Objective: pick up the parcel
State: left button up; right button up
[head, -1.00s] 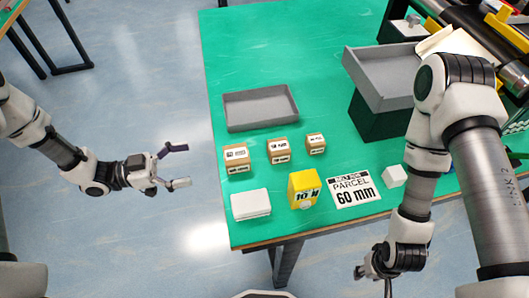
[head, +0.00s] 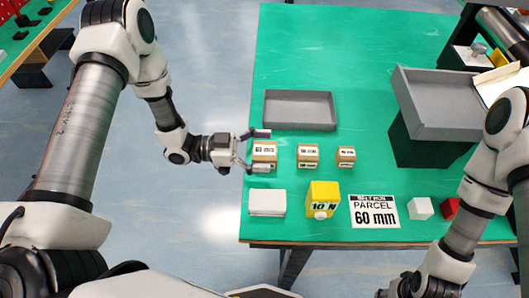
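Three brown cardboard parcels with white labels stand in a row on the green table: the largest parcel (head: 264,153) at left, a middle parcel (head: 308,156), and the smallest parcel (head: 346,157) at right. The largest one's label seems to read 60 mm. My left gripper (head: 264,150) is open at the largest parcel, one finger on its far side and one on its near side in the picture. I cannot tell whether they touch it. My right gripper (head: 392,288) is at the bottom edge, mostly cut off. A sign (head: 374,211) reads PARCEL 60 mm.
A shallow grey tray (head: 300,112) lies behind the parcels. A yellow block (head: 322,198) marked 10 N, a white block (head: 267,203), a small white cube (head: 420,208) and a red cube (head: 450,208) stand in front. A larger grey tray (head: 440,105) sits raised at right.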

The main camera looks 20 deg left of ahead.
pick_arm(q)
jog(key=shift+d, duration=0.1)
jog(key=c, duration=1)
